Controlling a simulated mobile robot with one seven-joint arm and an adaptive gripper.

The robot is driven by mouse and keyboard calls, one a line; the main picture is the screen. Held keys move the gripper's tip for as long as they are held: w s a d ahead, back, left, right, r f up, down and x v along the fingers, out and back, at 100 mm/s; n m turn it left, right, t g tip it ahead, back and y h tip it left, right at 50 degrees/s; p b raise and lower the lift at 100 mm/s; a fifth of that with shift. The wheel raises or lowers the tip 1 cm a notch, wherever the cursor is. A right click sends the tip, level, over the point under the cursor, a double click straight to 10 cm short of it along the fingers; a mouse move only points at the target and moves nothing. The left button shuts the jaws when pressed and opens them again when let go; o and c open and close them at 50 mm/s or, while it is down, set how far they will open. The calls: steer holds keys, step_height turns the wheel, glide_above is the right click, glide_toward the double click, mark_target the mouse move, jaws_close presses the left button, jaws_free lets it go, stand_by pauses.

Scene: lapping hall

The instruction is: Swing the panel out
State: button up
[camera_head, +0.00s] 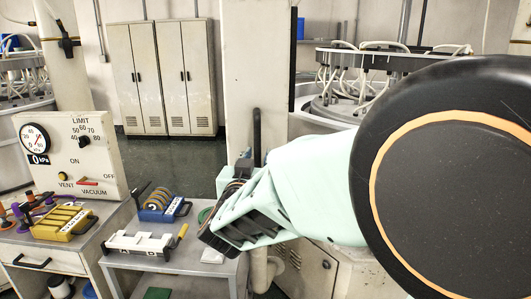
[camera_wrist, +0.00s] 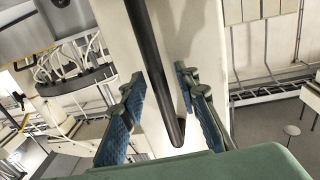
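A tall pale panel (camera_head: 252,70) stands upright in the middle of the head view, with a dark strip along its right edge. A black bar handle (camera_head: 257,150) shows low on it, just above my arm. In the wrist view the black handle (camera_wrist: 160,75) runs down between the two blue-padded fingers of my gripper (camera_wrist: 158,112). The fingers are open, with a gap to the bar on both sides. The pale panel face (camera_wrist: 204,40) lies behind the bar. My arm hides most of the panel's lower part in the head view.
A grey bench (camera_head: 185,262) with a white tray (camera_head: 140,243) and a blue rack (camera_head: 160,206) stands left of my arm. A vacuum gauge box (camera_head: 72,150) is at far left. Lapping machines stand behind, and cabinets (camera_head: 160,75) line the back wall.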

stand_by(0.3)
jaws_close()
stand_by(0.3)
